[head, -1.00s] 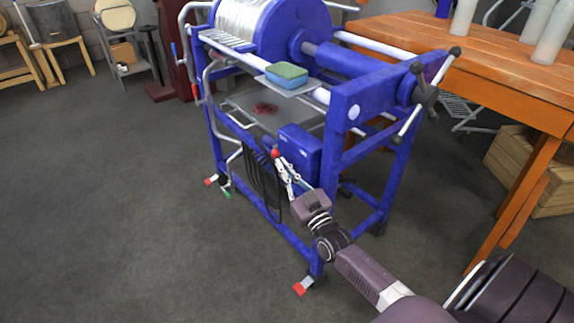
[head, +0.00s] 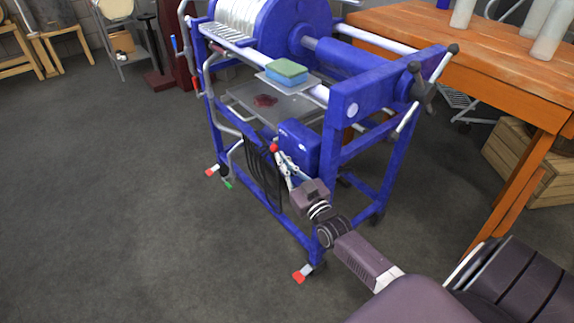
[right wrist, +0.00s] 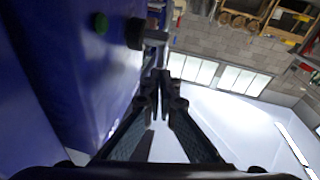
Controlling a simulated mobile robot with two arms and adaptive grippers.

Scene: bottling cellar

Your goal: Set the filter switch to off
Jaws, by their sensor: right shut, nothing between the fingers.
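The filter is a blue-framed machine (head: 345,120) with white plates. A blue box (head: 299,143) is mounted low on its frame, with a red knob (head: 273,148) at its left side. In the right wrist view, the box's blue face (right wrist: 70,75) carries a green button (right wrist: 101,23) and a dark switch knob (right wrist: 135,33) with a grey bar. My right gripper (head: 279,158) is shut and empty beside the box. Its fingertips (right wrist: 160,78) appear close to the grey bar; I cannot tell whether they touch. The switch's setting is unclear. My left gripper is out of view.
Black cable loops (head: 262,175) hang left of my right gripper. A blue and green sponge (head: 287,73) lies on a plate above the box. A steel tray (head: 240,97) with a red stain is below it. An orange table (head: 500,55) stands right; floor at left is clear.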

